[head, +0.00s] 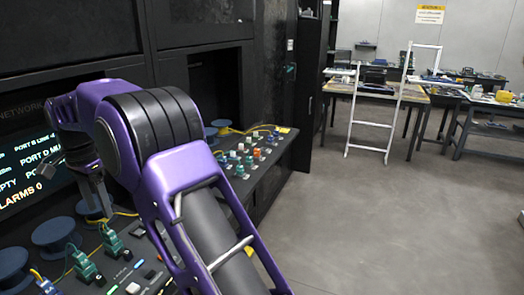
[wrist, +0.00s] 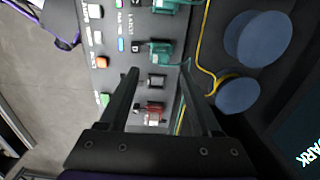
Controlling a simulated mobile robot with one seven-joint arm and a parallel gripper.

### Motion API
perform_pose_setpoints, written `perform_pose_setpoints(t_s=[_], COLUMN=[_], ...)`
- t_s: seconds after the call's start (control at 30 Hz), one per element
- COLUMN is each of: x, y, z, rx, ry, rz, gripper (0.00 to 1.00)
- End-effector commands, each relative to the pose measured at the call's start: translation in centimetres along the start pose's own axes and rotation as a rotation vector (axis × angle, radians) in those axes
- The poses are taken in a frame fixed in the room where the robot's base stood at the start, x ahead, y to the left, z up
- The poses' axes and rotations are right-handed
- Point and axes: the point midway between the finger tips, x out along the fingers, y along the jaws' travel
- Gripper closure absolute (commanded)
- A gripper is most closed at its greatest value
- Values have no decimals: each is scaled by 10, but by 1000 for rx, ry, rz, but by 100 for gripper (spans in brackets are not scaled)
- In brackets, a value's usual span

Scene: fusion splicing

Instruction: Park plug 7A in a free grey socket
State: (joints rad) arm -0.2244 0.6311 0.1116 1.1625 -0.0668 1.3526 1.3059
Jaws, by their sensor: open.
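My gripper (wrist: 158,68) is open and empty above the dark panel in the wrist view. Between its fingers are a small dark grey socket (wrist: 157,82) and a red plug-like piece (wrist: 153,113). A teal plug (wrist: 160,51) sits just beyond the fingertips, and another teal plug (wrist: 165,6) is cut by the top edge. In the head view, teal plugs (head: 86,266) and (head: 112,240) stand on the panel below my gripper. I cannot read a 7A label on any plug.
Blue round spools (wrist: 258,38) and a yellow cable (wrist: 205,60) lie beside the plugs. White, orange and green buttons (wrist: 102,62) line the panel's other side. A lit screen (head: 40,160) stands behind. Open floor (head: 370,220) lies to the right.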

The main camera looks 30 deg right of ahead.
Motion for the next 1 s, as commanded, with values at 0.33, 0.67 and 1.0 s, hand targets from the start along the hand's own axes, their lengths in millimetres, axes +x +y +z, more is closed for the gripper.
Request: perform_pose_setpoints(t_s=[0.33, 0.67, 1.0], x=[1, 42, 81], y=[0, 0, 0], z=[0, 0, 0], rx=[0, 0, 0], ry=[0, 0, 0], rz=[0, 0, 1], gripper=[35, 35, 35])
